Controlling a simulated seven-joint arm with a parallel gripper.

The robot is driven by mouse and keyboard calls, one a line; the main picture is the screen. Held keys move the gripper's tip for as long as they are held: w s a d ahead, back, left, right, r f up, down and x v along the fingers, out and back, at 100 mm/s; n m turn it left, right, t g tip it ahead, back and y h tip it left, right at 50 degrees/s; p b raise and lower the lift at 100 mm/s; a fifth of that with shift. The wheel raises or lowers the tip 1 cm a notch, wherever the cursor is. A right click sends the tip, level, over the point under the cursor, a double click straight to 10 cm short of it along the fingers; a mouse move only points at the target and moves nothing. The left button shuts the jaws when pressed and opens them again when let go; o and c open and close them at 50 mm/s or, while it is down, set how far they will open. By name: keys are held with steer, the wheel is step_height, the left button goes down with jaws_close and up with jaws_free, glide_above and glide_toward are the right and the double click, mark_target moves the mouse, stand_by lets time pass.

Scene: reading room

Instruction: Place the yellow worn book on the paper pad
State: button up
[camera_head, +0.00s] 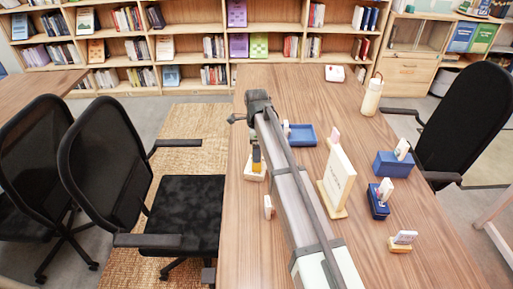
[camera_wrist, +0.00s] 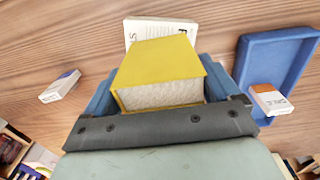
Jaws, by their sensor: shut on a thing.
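The yellow book (camera_wrist: 160,62) is in my gripper (camera_wrist: 160,75), between two blue fingers in the wrist view. Its yellow cover and pale page edges show. A white slab with printed letters (camera_wrist: 160,27), which looks like the paper pad, shows just beyond the book and is partly hidden by it. In the head view a small yellow patch (camera_head: 256,166) under a dark part appears to be the book. It stands over or on a cream slab (camera_head: 252,176) near the table's left edge. I cannot tell whether book and slab touch.
A blue tray (camera_wrist: 250,50) lies to the right in the wrist view, with an orange-white box (camera_wrist: 270,98) at it. A small white box (camera_wrist: 60,86) lies left. In the head view, an upright sign (camera_head: 340,178) and blue holders (camera_head: 392,166) stand on the right.

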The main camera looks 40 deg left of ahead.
steer(key=shift+f, duration=0.1)
steer(key=o, duration=0.9)
step_height(320, 180, up, 12)
steer(key=shift+r, duration=0.1)
